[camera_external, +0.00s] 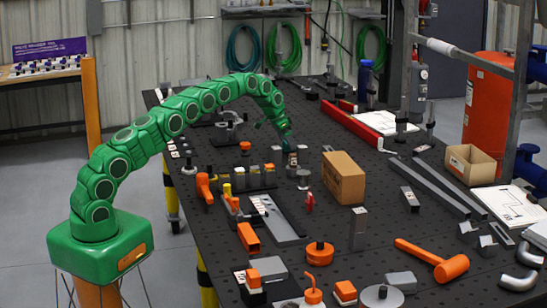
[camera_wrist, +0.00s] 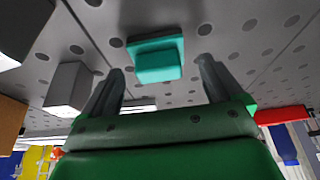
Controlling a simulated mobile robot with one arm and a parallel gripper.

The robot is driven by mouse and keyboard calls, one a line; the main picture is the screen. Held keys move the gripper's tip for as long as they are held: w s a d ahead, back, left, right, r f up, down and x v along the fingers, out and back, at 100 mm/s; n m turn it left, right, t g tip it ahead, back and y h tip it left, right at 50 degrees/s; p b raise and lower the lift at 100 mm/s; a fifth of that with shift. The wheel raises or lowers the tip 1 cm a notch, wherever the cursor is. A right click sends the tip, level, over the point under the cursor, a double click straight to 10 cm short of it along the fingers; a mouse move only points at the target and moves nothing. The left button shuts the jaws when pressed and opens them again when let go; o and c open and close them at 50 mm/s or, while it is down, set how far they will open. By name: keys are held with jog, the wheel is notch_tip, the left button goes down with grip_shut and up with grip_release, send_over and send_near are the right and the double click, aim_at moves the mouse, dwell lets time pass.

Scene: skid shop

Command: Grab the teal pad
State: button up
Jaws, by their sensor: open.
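The teal pad (camera_wrist: 158,62) shows in the wrist view as a small block on a wider, flat teal base, resting on the dark perforated table (camera_wrist: 235,40). My gripper (camera_wrist: 161,66) is open, with one dark finger to each side in that view. The pad appears between and beyond the fingertips, and nothing is held. In the external view my gripper (camera_external: 289,145) is low over the far middle of the table. I cannot make out the pad in that view.
A grey block (camera_wrist: 67,88) stands left of the fingers in the wrist view. In the external view, a cardboard box (camera_external: 343,177) stands nearby on the right, a long red bar (camera_external: 352,124) lies behind, and several orange-and-grey parts crowd the nearer left side.

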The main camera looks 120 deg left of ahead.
jog(key=shift+x, duration=0.95)
jog(key=c, duration=1.1)
jog(key=shift+r, duration=0.15)
jog(key=shift+c, duration=0.2)
jog(key=shift+r, duration=1.45)
jog(key=shift+s+d+r, duration=0.2)
jog(key=shift+d+r, duration=0.3)
jog(key=shift+r, duration=0.25)
jog(key=s+d+r, duration=0.4)
jog(key=d+r, duration=0.4)
jog(key=d, duration=0.4)
jog(key=shift+s+r, duration=0.2)
jog(key=shift+s, duration=0.1)
